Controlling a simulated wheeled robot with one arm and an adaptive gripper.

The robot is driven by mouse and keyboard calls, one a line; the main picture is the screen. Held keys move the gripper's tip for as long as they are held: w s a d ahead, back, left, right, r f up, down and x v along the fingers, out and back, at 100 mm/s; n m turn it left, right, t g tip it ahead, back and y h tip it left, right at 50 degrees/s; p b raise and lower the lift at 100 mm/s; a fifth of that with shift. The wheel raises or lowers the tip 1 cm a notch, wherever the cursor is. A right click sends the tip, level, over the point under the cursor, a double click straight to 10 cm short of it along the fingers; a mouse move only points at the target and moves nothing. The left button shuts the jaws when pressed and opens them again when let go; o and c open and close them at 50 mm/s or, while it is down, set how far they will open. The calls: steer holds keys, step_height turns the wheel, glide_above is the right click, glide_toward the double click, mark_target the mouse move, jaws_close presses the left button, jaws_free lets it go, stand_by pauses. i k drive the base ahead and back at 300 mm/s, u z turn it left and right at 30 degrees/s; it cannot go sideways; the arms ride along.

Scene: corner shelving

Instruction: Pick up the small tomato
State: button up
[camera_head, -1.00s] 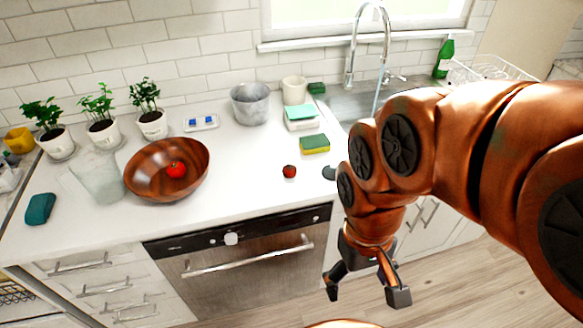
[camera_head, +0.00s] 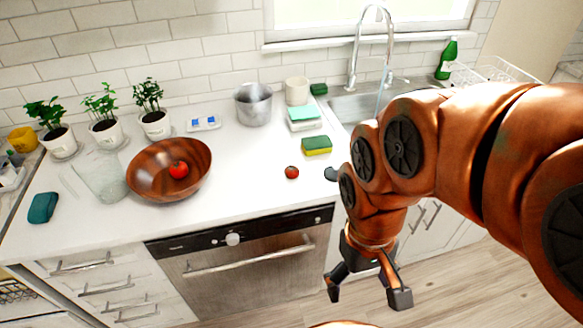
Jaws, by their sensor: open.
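The small tomato (camera_head: 292,172) is dark red and sits alone on the white counter, left of my arm and in front of a sponge. A second, brighter red tomato (camera_head: 179,170) lies in the brown wooden bowl (camera_head: 145,184) on the left part of the counter. My gripper (camera_head: 368,298) is open and empty. It hangs pointing down in front of the counter, in the picture below and to the right of the small tomato, well apart from it.
A yellow-green sponge (camera_head: 317,146) lies behind the small tomato. A dark object (camera_head: 331,174) lies right of it, partly hidden by my arm. The metal pot (camera_head: 253,104), potted plants (camera_head: 155,122) and sink (camera_head: 350,104) stand farther back. Counter between bowl and small tomato is clear.

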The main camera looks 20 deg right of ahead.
mark_target(292, 171)
steer(key=u, duration=2.4)
steer(key=i, duration=2.1)
steer(key=z, duration=3.45)
